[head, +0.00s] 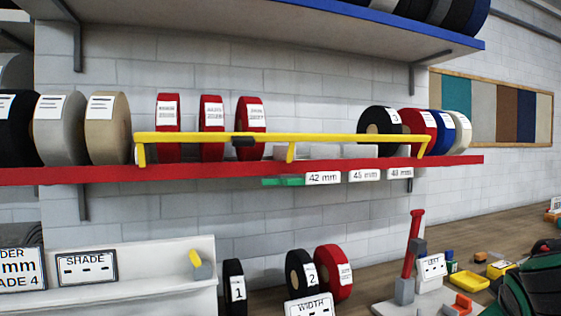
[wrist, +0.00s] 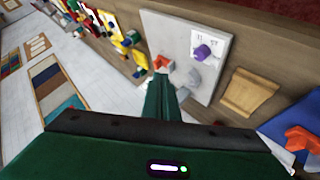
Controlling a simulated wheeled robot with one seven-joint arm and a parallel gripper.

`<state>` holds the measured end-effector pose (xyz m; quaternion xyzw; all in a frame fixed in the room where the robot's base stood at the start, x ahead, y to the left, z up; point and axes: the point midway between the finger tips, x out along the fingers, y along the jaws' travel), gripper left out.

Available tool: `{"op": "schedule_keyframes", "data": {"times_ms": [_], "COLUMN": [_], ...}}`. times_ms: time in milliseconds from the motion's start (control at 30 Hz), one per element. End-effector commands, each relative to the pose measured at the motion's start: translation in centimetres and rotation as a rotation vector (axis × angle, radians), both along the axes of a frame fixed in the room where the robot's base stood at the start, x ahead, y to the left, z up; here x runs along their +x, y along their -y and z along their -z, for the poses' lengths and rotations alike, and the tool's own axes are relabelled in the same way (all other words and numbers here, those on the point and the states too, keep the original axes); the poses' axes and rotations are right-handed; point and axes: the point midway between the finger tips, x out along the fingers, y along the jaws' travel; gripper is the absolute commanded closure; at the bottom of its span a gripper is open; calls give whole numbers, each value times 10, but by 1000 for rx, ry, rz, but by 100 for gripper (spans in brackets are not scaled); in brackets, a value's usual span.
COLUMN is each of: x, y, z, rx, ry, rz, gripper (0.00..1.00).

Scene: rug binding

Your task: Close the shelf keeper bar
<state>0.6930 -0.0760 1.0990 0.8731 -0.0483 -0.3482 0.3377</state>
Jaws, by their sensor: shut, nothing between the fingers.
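The yellow keeper bar (head: 340,138) runs along the front of the red-edged shelf (head: 230,170) in the head view, a little above its edge. It has a dark grip (head: 243,141) left of its middle and short yellow legs going down toward the shelf. Whether it is latched cannot be told. Three red rolls (head: 212,128) stand behind it, with a black roll (head: 380,125) near its right end. My gripper (wrist: 163,88) is shut and empty in the wrist view, well away from the bar. Its fingers do not show clearly in the head view.
White size labels (head: 323,178) and a green strip (head: 282,181) hang under the shelf edge. Numbered rolls (head: 300,275) stand below. A red upright lever (head: 412,245) stands on the bench at right.

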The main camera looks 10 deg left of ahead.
Motion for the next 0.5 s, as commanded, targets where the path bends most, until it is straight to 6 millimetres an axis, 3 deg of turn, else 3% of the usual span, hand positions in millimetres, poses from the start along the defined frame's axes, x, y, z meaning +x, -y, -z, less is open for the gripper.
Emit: {"op": "schedule_keyframes", "data": {"times_ms": [33, 100, 233, 400, 500], "x": [16, 31, 35, -9, -48], "y": [-37, -85, -185, -312, -368], "z": [-19, -50, -109, -181, -213], "rx": [-68, -165, -334, -517, -592], "ry": [68, 174, 392, 693, 847], "rz": [-105, -233, -462, -708, -804], "gripper": [100, 100, 100, 100, 100]}}
